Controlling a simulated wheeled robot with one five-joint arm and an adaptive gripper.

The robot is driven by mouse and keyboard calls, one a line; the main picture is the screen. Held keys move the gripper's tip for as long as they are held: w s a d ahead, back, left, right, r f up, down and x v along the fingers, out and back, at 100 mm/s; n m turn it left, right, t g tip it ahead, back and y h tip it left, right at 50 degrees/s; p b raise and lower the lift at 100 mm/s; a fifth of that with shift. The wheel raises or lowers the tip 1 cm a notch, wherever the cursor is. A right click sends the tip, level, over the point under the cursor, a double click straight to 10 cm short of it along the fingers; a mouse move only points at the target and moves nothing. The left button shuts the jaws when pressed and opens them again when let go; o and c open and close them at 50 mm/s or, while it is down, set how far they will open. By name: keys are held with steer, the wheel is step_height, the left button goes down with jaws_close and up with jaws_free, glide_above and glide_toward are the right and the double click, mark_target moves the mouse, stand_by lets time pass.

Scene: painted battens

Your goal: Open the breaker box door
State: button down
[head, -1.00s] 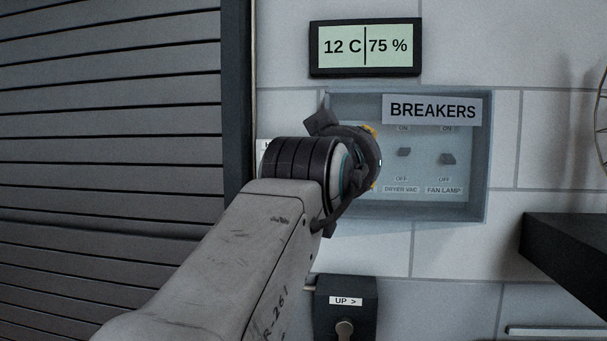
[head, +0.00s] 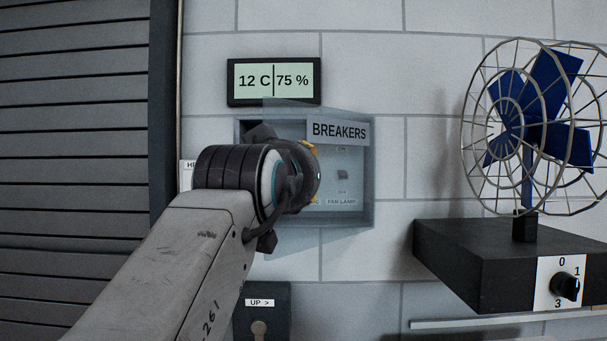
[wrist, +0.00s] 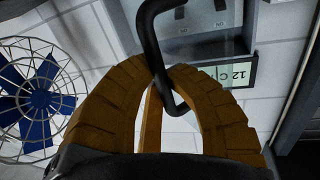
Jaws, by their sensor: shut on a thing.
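The breaker box (head: 240,128) is a grey recessed box on the tiled wall in the head view. Its clear door, with the BREAKERS label (head: 340,132), stands partly open, its left edge swung out and its right side at the box. My gripper (head: 310,160) is in front of the door, mostly hidden behind my wrist. In the wrist view, the yellow-brown fingers of my gripper (wrist: 162,82) are shut on the black door handle (wrist: 148,28), a bent bar passing between their tips. One switch (head: 342,175), above the FAN LAMP label, shows through the door.
A display (head: 274,82) hangs above the box. A slatted shutter (head: 75,150) fills the left. An UP switch box (head: 262,300) is below. Bare wall lies between box and fan.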

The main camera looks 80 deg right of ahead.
steer(key=c, duration=1.4)
jaws_free()
steer(key=shift+w+a+r, duration=0.1)
steer(key=shift+w+a, duration=0.05)
steer(key=shift+a, duration=0.1)
steer(key=shift+c, duration=0.2)
steer(key=o, duration=0.3)
steer(key=shift+d, duration=0.1)
steer(key=a, duration=1.2)
steer(key=shift+o, duration=0.2)
